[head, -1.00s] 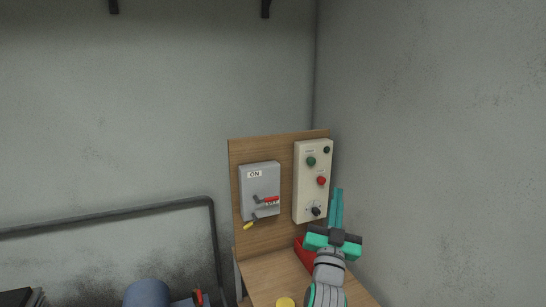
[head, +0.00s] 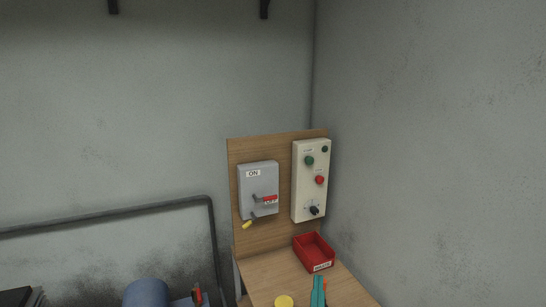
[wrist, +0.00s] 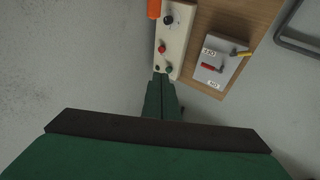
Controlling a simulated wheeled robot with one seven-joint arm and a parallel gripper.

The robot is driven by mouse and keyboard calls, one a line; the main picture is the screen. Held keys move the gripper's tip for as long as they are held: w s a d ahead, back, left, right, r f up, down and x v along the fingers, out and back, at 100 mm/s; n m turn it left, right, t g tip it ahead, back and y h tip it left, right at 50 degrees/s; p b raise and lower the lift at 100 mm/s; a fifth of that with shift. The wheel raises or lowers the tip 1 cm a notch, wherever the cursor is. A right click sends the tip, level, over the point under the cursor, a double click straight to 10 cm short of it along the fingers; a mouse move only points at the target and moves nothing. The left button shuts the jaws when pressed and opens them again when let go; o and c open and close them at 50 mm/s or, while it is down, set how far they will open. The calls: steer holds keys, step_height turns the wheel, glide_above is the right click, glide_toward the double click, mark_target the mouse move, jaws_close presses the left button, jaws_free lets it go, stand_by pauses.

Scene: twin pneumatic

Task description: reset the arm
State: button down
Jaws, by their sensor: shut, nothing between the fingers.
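My gripper (head: 318,290) shows only as teal fingertips at the bottom of the head view, low over the wooden table. In the wrist view its two green fingers (wrist: 162,98) lie together, shut and empty. The wooden back panel (head: 262,238) carries a grey switch box (head: 247,183) with a red-handled lever and ON and OFF labels. Beside it is a cream control box (head: 299,200) with a green button (head: 309,160), a red button (head: 319,180) and a black knob (head: 314,211). In the wrist view the fingertips overlap the cream box's end in the picture; contact cannot be told.
A red labelled bin (head: 318,267) stands on the wooden table (head: 262,278) below the cream box. A yellow round object (head: 284,301) is at the table's front. A blue cylinder (head: 147,293) is at lower left. A bare wall bounds the right side.

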steer(key=s+a+f+n+g+y, duration=0.1)
steer(key=s+a+f, duration=0.2)
steer(key=s+f, duration=0.6)
steer(key=s+a+f+n+g+y, duration=0.1)
steer(key=s+a+f+g+y, duration=0.15)
steer(key=s+f, duration=0.65)
steer(key=s+a+g, duration=0.1)
steer(key=s+a, duration=0.2)
steer(key=s, duration=1)
steer(key=s+a+g, duration=0.1)
steer(key=s+a, duration=0.2)
steer(key=s, duration=0.9)
steer(key=shift+s+a+n, duration=0.15)
steer(key=shift+s+n, duration=0.15)
steer(key=shift+s, duration=0.1)
steer(key=shift+w+f, duration=0.1)
steer(key=shift+f, duration=0.05)
